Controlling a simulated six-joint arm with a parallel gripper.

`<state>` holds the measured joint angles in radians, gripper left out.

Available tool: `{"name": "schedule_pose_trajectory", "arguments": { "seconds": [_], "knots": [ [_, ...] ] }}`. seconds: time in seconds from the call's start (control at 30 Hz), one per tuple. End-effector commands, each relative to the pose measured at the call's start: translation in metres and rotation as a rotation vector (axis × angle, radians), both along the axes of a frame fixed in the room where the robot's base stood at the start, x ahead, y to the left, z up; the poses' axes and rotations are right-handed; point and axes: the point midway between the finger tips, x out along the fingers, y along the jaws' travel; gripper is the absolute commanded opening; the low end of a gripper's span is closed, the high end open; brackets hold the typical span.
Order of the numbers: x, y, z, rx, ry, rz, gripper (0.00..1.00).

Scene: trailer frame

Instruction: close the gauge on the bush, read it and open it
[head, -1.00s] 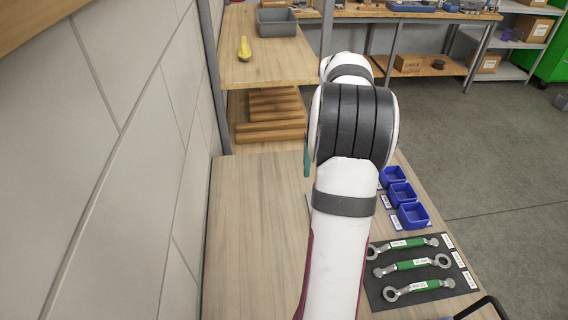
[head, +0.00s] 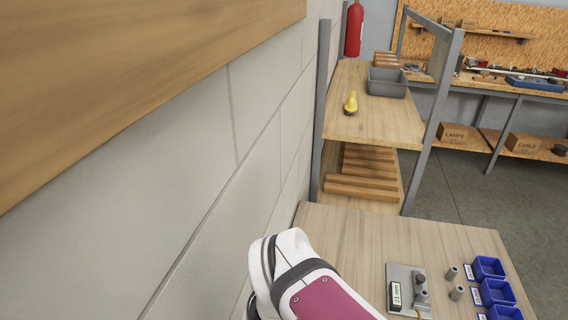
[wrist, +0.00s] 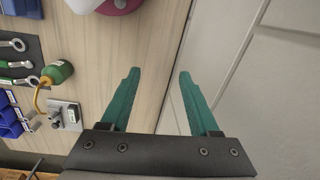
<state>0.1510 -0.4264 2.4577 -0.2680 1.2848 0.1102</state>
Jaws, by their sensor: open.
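The gauge (head: 405,280) is a grey plate with a small display at the right front of the wooden table in the head view. The display seems to read about 21 mm, but it is small. Grey posts or bushes (head: 421,285) stand on the plate; whether the gauge is closed on one I cannot tell. My gripper (wrist: 159,75) is open and empty, well to the right of the gauge there. The head view does not show its fingers.
Two loose grey bushes (head: 457,292) stand between the gauge and several blue bins (head: 497,292). Wrenches (wrist: 14,64) lie on a dark mat in the wrist view. The wall (wrist: 262,80) is close to my gripper. The table's middle (head: 350,230) is clear.

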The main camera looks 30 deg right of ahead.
Motion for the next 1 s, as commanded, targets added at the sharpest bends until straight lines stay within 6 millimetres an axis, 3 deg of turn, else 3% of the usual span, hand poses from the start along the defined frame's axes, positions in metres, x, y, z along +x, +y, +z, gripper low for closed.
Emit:
{"name": "schedule_pose_trajectory", "arguments": {
  "seconds": [0.03,0.07,0.13,0.2,0.3,0.33,0.43,0.67,1.0],
  "knots": [
    [0.029,-0.043,0.001,-0.056,-0.010,-0.144,0.62],
    [0.046,-0.077,0.000,-0.100,-0.023,-0.239,0.62],
    [0.071,-0.165,-0.005,-0.200,-0.053,-0.452,0.62],
    [0.073,-0.249,-0.015,-0.283,-0.075,-0.632,0.62],
    [0.054,-0.339,-0.030,-0.369,-0.098,-0.810,0.62],
    [0.048,-0.356,-0.034,-0.386,-0.103,-0.845,0.62],
    [0.034,-0.388,-0.042,-0.418,-0.114,-0.907,0.62],
    [0.032,-0.396,-0.053,-0.421,-0.113,-0.915,0.62],
    [0.032,-0.431,-0.143,-0.417,-0.111,-0.914,0.62]
  ]
}}
